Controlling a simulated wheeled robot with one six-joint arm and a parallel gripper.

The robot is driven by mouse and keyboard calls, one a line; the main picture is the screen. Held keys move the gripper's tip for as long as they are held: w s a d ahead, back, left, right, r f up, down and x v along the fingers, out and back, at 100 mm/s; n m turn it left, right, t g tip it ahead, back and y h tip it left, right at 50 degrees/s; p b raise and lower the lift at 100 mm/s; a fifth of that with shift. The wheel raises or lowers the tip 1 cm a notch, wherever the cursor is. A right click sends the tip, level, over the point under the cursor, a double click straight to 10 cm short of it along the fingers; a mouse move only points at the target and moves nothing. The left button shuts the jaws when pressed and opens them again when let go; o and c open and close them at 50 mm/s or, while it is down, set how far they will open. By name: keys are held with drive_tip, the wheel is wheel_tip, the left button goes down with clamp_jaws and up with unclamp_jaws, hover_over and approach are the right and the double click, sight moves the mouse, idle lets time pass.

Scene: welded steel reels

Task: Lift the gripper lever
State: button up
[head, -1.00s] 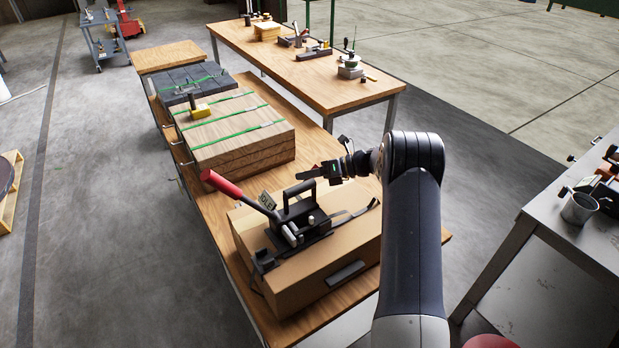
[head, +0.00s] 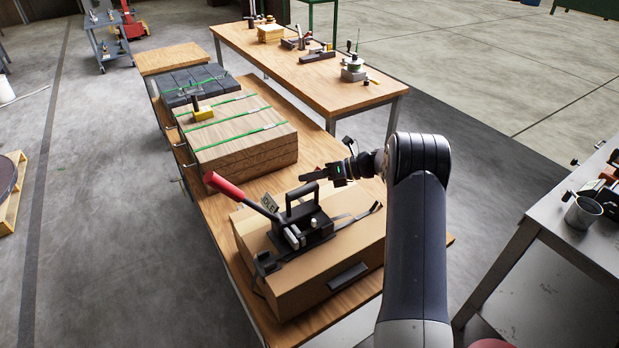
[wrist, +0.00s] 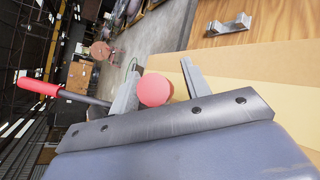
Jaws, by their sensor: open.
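A black strapping tool (head: 304,228) sits on top of a cardboard box (head: 322,276). Its long lever with a red grip (head: 224,185) points up and left. The red grip also shows at the left of the wrist view (wrist: 38,87). My gripper (head: 314,177) is above the far side of the tool, near its black carry handle. In the wrist view my gripper (wrist: 160,72) has its two grey fingers apart. A round red knob (wrist: 154,90) shows between them. I cannot tell whether the fingers touch it. What the knob is fixed to is hidden.
The box stands on a long wooden bench (head: 204,218). Behind it are a strapped wood stack (head: 232,141) and a dark strapped stack (head: 196,85). A second table (head: 347,93) with tools stands beyond. A metal table (head: 572,234) with a cup is at right.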

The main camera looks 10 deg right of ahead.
drive_tip(key=b+v, duration=0.2)
drive_tip(key=v, duration=0.8)
drive_tip(key=shift+d, duration=0.1)
